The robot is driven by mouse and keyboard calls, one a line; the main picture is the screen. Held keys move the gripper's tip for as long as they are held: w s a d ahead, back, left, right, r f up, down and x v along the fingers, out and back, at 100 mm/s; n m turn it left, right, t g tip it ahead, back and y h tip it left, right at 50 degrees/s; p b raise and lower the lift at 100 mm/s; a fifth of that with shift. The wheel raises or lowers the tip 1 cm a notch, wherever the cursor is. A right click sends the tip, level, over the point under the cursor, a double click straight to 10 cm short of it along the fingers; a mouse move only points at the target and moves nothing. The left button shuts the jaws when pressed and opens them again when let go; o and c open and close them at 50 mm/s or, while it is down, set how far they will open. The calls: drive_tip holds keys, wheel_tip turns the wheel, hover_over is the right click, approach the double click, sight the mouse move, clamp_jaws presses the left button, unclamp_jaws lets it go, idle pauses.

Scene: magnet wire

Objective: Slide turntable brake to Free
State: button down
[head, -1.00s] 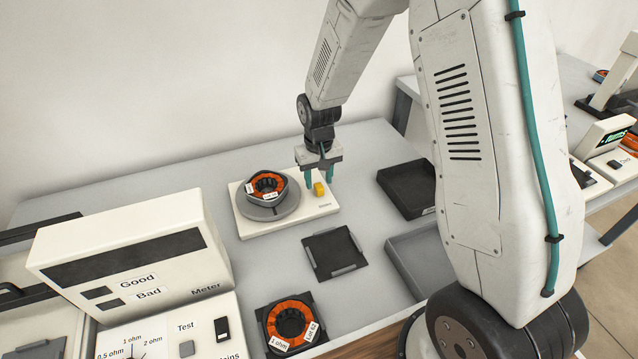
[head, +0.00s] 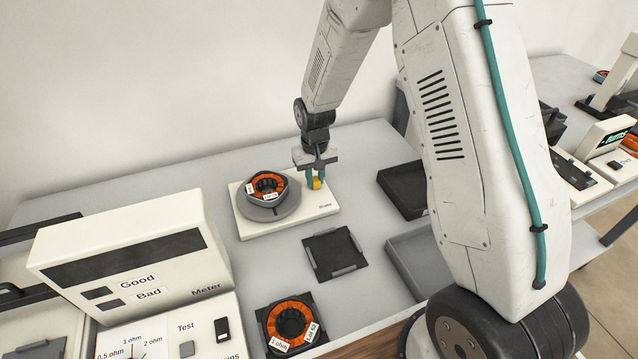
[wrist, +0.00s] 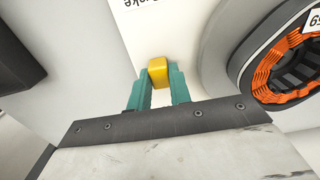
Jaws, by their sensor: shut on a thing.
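The yellow brake knob (head: 317,184) stands on the white turntable base (head: 319,209), right of the grey turntable (head: 284,209). My gripper (head: 314,178) is shut on the knob, with a teal finger on each side. In the wrist view the yellow knob (wrist: 158,73) sits between the teal fingertips (wrist: 161,82). Printed lettering on the base is partly cut off in the wrist view, and no Free mark can be read. An orange-wound coil in a grey ring (head: 266,185) sits on the turntable.
A black tray (head: 397,190) and a grey tray (head: 412,262) lie to the right. A dark flat plate (head: 335,254) lies in front of the base. The white meter (head: 130,256) stands at the left, and a second orange coil (head: 291,324) is near the front edge.

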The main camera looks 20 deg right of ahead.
drive_tip(key=w, duration=0.3)
drive_tip(key=shift+w+r, duration=0.1)
drive_tip(key=shift+w, duration=0.15)
drive_tip(key=c, duration=1.3)
unclamp_jaws()
drive_tip(key=shift+w, duration=0.1)
wheel_tip(320, 180, up, 8)
drive_tip(key=shift+f, duration=0.15)
